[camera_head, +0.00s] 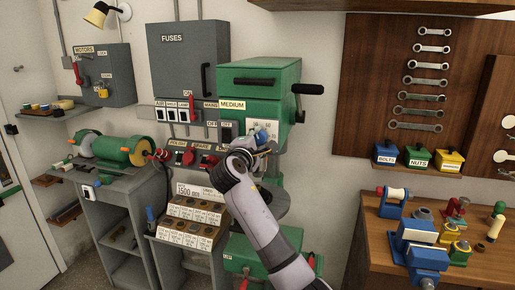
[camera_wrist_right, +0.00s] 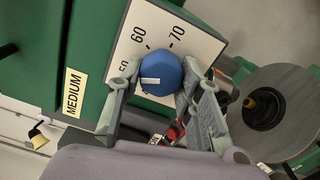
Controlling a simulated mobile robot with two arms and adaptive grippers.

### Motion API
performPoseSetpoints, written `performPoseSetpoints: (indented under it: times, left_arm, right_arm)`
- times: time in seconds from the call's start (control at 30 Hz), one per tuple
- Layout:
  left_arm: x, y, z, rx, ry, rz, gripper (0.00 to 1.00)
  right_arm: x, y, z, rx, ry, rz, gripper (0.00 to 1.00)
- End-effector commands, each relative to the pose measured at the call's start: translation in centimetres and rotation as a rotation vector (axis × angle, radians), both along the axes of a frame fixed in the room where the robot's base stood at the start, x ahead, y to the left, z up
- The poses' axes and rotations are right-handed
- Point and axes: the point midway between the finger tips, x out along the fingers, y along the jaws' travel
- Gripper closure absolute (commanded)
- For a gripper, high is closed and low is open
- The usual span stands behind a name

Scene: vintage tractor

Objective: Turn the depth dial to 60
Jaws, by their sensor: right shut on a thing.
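The depth dial is a blue knob (camera_wrist_right: 162,78) with a short white mark on a white scale plate (camera_wrist_right: 150,15). The plate shows 60 and 70, with a partly covered number ending in 0 at its left. The white mark points left in the wrist view, on the lower-number side and away from 60. My right gripper (camera_wrist_right: 160,76) has its two fingers around the knob, one on each side, shut on it. In the head view, my right gripper (camera_head: 263,142) is at the plate (camera_head: 264,127) on the green machine (camera_head: 258,75). My left gripper is not in view.
A black-handled lever (camera_head: 308,89) sticks out to the right of the green machine. A MEDIUM label (camera_wrist_right: 73,92) is beside the plate. A round grey table (camera_wrist_right: 275,105) lies beyond the fingers. A wooden bench (camera_head: 475,265) with tools stands at right.

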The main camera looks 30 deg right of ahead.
Motion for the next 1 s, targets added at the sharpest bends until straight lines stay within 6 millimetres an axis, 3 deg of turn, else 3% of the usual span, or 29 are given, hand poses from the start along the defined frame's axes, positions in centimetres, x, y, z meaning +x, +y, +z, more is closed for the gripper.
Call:
performPoseSetpoints:
  times: [0.03,0.5,1.0]
  left_arm:
    - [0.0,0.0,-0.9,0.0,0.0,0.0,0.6]
    - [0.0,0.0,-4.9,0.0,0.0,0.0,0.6]
    - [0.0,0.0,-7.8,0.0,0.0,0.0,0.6]
  right_arm:
    - [0.0,0.1,-0.5,0.033,-0.034,0.0,0.95]
    - [0.0,0.1,-0.4,0.321,-0.37,0.0,0.95]
    - [0.0,0.0,-0.2,0.553,-0.639,-0.002,0.95]
